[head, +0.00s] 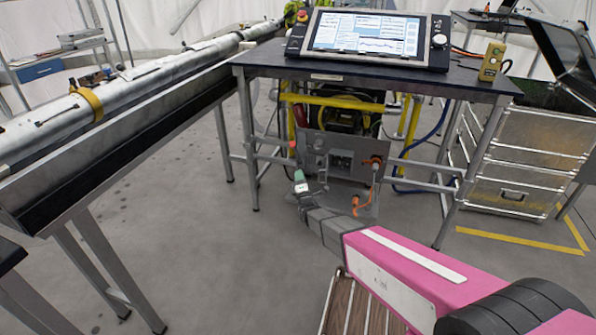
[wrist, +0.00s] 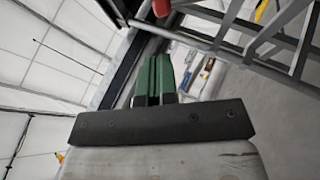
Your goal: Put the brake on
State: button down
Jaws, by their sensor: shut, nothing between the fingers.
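My gripper (head: 299,177) is low in front of the table, its green fingers pointing up toward the grey panel (head: 328,155) of the machine beneath it. The fingers are together with nothing between them, also in the wrist view (wrist: 153,75). A small red part (head: 293,145) shows just above the fingertips, at the panel's left edge; I cannot tell if they touch. An orange part (head: 373,163) sits at the panel's right side. I cannot tell which part is the brake. In the wrist view a red rounded part (wrist: 262,10) is at the top, apart from the fingers.
The dark table (head: 470,80) carries a tilted control console (head: 368,42) and a yellow handheld box (head: 491,62). Its legs frame the machine. A long metal tube (head: 150,85) on a stand runs along the left. Metal cases (head: 510,175) stand right. The floor between is clear.

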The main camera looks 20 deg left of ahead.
aim_at(293, 147)
jog(key=x, duration=1.2)
jog(key=shift+w, duration=0.1)
